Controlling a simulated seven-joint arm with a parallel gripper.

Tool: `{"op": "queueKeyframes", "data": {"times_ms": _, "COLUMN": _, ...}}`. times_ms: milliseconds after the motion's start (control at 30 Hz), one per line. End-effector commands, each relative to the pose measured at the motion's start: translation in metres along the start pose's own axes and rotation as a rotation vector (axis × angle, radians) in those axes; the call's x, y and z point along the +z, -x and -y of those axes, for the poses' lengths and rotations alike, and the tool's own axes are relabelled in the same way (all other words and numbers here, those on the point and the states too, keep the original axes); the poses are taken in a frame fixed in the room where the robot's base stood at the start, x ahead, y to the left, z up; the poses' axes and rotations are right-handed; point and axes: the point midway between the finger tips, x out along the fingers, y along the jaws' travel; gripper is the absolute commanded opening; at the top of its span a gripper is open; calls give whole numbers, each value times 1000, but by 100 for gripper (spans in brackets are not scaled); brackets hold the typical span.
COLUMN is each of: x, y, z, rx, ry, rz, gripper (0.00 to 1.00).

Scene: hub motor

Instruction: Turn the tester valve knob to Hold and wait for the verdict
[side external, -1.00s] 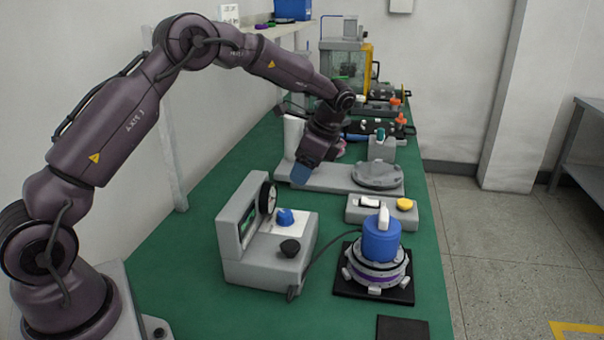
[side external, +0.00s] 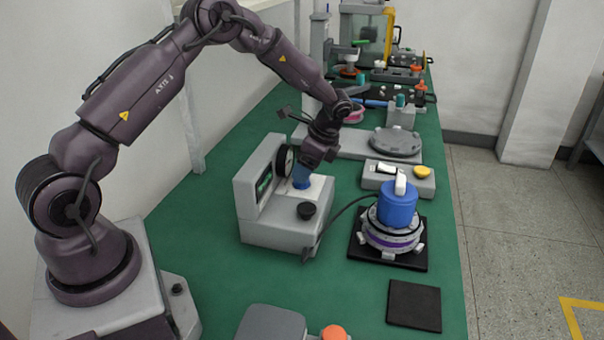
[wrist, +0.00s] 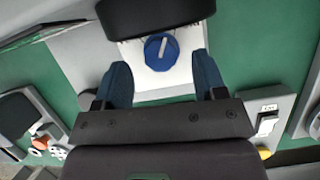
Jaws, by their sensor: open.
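The tester (side external: 275,222) is a grey box with a screen (side external: 264,184) and a round gauge. Its blue valve knob (wrist: 159,52), with a light pointer line, sits on a white plate in the wrist view. In the side view the knob is hidden or merges with my blue fingers. My gripper (wrist: 162,72) is open and pointed down over the plate, one finger to each side of the knob's near edge. It also shows in the side view (side external: 302,180). I cannot tell whether the fingers touch the knob. The label markings are unreadable.
A hose runs from the tester to a blue cap (side external: 397,205) on the hub motor (side external: 392,238), on a black mat. A switch box with a yellow button (side external: 422,172) stands behind. Green bench is clear at front left.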

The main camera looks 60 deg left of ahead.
Motion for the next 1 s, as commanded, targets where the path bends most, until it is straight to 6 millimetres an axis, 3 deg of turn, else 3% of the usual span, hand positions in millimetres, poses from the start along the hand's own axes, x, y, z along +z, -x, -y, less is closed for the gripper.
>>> {"op": "queueKeyframes", "data": {"times_ms": 200, "x": 0, "y": -25, "z": 0, "rx": 1, "ry": -1, "rz": 1, "gripper": 65}}
{"op": "queueKeyframes", "data": {"times_ms": 567, "x": 0, "y": -29, "z": 0, "rx": -1, "ry": 0, "rz": 0, "gripper": 65}}
{"op": "queueKeyframes", "data": {"times_ms": 767, "x": 0, "y": -29, "z": 0, "rx": -1, "ry": -1, "rz": 0, "gripper": 19}}
{"op": "queueKeyframes", "data": {"times_ms": 800, "x": 0, "y": -29, "z": 0, "rx": -1, "ry": -1, "rz": 0, "gripper": 15}}
{"op": "queueKeyframes", "data": {"times_ms": 1000, "x": 0, "y": -28, "z": 0, "rx": -31, "ry": -71, "rz": 0, "gripper": 15}}
